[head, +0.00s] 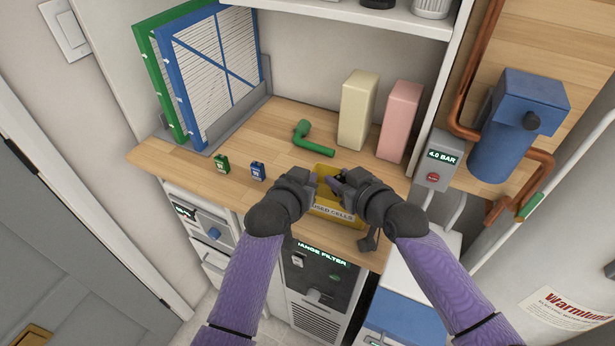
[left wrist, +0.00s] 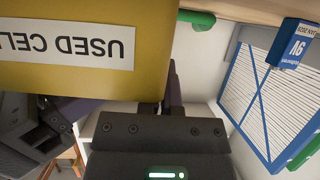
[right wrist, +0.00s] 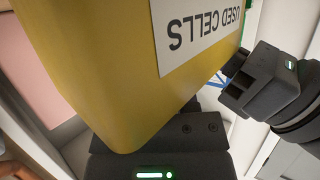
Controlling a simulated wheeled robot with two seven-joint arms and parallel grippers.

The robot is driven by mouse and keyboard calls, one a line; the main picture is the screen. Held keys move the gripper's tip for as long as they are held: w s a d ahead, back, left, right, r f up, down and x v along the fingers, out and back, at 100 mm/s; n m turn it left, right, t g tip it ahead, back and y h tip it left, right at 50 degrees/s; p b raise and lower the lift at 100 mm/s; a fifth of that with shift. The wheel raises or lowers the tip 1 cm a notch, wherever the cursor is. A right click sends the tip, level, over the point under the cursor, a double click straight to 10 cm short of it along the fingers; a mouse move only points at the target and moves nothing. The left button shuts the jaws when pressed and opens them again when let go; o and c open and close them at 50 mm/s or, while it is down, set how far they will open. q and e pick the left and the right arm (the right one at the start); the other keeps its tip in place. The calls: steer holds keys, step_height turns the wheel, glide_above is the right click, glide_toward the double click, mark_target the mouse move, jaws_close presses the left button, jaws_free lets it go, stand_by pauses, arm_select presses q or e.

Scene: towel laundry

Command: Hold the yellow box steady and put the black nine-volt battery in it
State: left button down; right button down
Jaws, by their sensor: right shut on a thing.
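The yellow box (head: 327,170), labelled "USED CELLS", is at the worktop's front edge between my two grippers. It fills much of the left wrist view (left wrist: 80,75) and the right wrist view (right wrist: 100,70). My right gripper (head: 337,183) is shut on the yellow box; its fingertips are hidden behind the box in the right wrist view. My left gripper (head: 314,182) is at the box's left side; the box covers part of its fingers, so their opening is unclear. I see no black nine-volt battery; the box's inside is mostly hidden.
A green battery (head: 222,164) and a blue battery (head: 258,171) stand on the worktop (head: 180,158), left of my grippers. A green elbow pipe (head: 312,143) lies behind the box. Cream (head: 357,110) and pink (head: 399,120) blocks stand at the back right. Filters (head: 207,80) stand back left.

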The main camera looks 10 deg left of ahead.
steer(key=shift+s+f, duration=0.1)
steer(key=shift+f, duration=0.2)
steer(key=shift+c, duration=1.4)
jaws_free()
steer(key=shift+f, duration=0.2)
arm_select(q)
steer(key=shift+f, duration=0.1)
arm_select(e)
steer(key=shift+s+d, duration=0.1)
steer(key=shift+d, duration=0.05)
arm_select(q)
steer(key=shift+w+a, duration=0.15)
arm_select(e)
steer(key=shift+s+d+r, duration=0.15)
steer(key=shift+s+d, duration=0.05)
steer(key=shift+s, duration=0.1)
steer(key=v, duration=1.1)
steer(key=shift+r, duration=0.4)
steer(key=shift+w, duration=0.15)
